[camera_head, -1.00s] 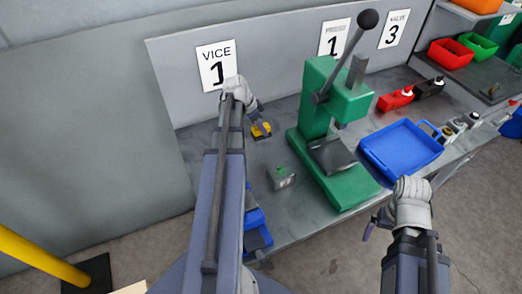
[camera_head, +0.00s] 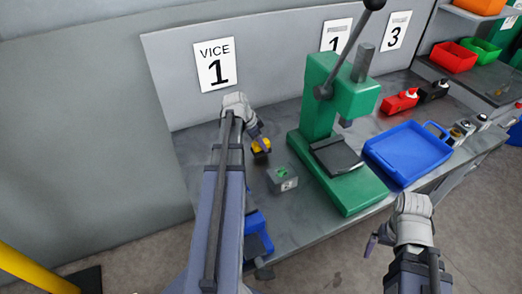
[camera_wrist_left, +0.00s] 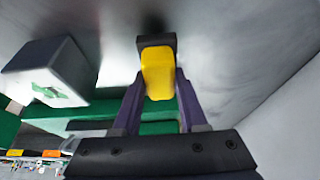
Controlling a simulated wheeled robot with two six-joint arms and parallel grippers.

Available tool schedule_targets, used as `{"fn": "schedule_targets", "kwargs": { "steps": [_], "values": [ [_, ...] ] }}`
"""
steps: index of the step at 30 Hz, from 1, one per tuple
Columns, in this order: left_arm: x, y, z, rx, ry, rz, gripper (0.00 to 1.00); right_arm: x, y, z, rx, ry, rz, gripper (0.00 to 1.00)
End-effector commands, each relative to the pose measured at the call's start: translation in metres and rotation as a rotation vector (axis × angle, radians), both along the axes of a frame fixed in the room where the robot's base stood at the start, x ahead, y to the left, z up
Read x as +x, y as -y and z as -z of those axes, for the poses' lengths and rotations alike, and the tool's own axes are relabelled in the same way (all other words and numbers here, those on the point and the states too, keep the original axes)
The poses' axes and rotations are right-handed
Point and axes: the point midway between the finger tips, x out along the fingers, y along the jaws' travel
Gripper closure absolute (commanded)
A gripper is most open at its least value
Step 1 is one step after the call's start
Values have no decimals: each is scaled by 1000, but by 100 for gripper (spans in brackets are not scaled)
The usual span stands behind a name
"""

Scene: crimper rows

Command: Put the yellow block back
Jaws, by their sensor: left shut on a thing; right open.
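The yellow block (camera_head: 262,146) is at the left part of the bench, below the VICE 1 sign. My left gripper (camera_head: 260,138) is shut on it. In the left wrist view the yellow block (camera_wrist_left: 158,72) sits between the two fingertips, with a dark square piece (camera_wrist_left: 156,41) at its far end. I cannot tell whether that piece is joined to the block or whether it touches the bench. My right gripper (camera_head: 376,238) is open and empty, in front of the bench's front edge.
A grey box (camera_head: 284,179) with a green mark on top stands close to the block's front right; it also shows in the wrist view (camera_wrist_left: 45,75). A green press (camera_head: 318,120) and a blue tray (camera_head: 404,176) stand further right.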

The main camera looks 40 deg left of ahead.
Motion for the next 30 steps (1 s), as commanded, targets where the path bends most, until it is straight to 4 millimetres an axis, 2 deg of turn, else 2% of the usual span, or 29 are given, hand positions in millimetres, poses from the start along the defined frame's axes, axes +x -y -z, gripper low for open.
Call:
{"fn": "schedule_targets", "kwargs": {
  "steps": [1, 4, 17, 18, 25, 30],
  "values": [
    [0, 0, 13, 0, 0, 0, 100, 0, 0, 13, 0, 0, 0, 0],
    [0, 0, 23, 0, 0, 0, 100, 0, 0, 23, 0, 0, 0, 0],
    [0, 0, 26, 0, 0, 0, 100, 0, 0, 26, 0, 0, 0, 0],
    [0, 0, 26, 0, 0, 0, 56, 0, 0, 26, 0, 0, 0, 0],
    [0, 0, 25, 0, 0, 0, 30, 0, 0, 25, 0, 0, 0, 0],
    [0, 0, 25, 0, 0, 0, 28, 0, 0, 25, 0, 0, 0, 0]
  ]
}}
